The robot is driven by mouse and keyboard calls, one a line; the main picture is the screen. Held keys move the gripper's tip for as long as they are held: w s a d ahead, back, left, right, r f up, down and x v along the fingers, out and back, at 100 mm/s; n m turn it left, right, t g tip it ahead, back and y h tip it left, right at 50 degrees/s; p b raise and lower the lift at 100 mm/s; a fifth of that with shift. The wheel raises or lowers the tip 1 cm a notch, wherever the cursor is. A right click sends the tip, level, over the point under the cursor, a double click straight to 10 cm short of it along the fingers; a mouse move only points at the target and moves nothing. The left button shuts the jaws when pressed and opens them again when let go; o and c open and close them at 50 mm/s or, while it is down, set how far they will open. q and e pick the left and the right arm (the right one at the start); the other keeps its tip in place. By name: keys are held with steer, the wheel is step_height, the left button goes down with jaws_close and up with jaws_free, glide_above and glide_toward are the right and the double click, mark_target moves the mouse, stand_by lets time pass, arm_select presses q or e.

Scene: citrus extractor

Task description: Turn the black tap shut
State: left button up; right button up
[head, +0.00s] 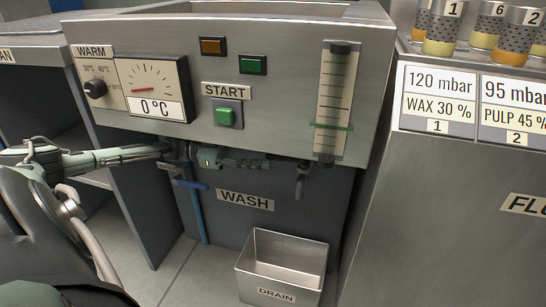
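My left gripper (262,163) reaches in from the left, under the front panel of the wash unit. Its fingers point right and look small and dark, so I cannot tell whether they are open or shut. Just right of the fingertips a dark downturned spout (300,182) hangs under the panel, above the drain bin; it appears to belong to the black tap. I cannot make out the tap's handle or its angle; the gripper and the panel's shadow may hide it. A gap shows between fingertips and spout in the picture. My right gripper is not in view.
A blue lever (191,184) on a blue pipe (198,215) sits below my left wrist. The panel (285,95) overhangs closely above the gripper. An open metal drain bin (283,245) stands below. A grey cabinet (450,200) stands right. The floor left of the bin is clear.

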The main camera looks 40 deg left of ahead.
arm_select(q)
steer(key=v, duration=0.8)
steer(key=shift+s+a, duration=0.2)
steer(key=shift+a, duration=0.05)
steer(key=shift+c, duration=0.6)
